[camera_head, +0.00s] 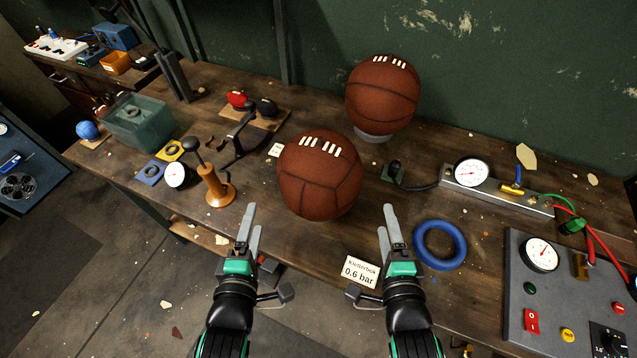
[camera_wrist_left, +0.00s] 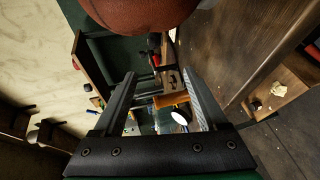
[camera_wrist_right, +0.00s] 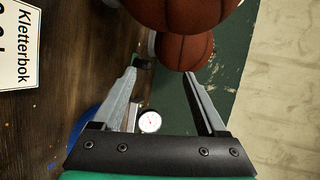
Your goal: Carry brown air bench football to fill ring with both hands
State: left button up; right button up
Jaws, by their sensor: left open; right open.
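A brown leather ball with white lacing (camera_head: 320,180) is at the middle of the workbench; what it rests on is hidden. A second brown laced ball (camera_head: 382,95) sits behind it on a pale round support (camera_head: 373,137). A blue ring (camera_head: 440,245) lies flat and empty on the bench, right of the near ball. My left gripper (camera_head: 253,219) is open and empty, in front and left of the near ball. My right gripper (camera_head: 386,220) is open and empty, in front and right of it. The near ball shows at the top of the left wrist view (camera_wrist_left: 140,12).
A card reading "0.6 bar" (camera_head: 360,272) is near the front edge. A gauge bar (camera_head: 495,190) with hoses and a control panel (camera_head: 570,290) occupy the right. An orange hand pump (camera_head: 215,188), a gauge (camera_head: 176,175) and a green bin (camera_head: 138,122) stand left.

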aim_at(275, 178)
pick_arm(q)
jog(key=shift+w+r, duration=0.2)
jog(key=shift+w, duration=0.2)
pick_arm(e)
jog(key=shift+w+r, duration=0.2)
jog(key=shift+w, duration=0.2)
pick_arm(q)
jog(key=d+x, duration=0.1)
jog(key=x, duration=1.3)
jog(key=shift+d+r, duration=0.15)
jog(key=shift+d, duration=0.05)
pick_arm(e)
jog(key=a+x, duration=0.1)
jog(key=x, duration=1.3)
jog(key=shift+a+r, duration=0.15)
jog(key=shift+a, duration=0.2)
jog(key=shift+a, duration=0.45)
pick_arm(q)
jog(key=shift+d, duration=0.55)
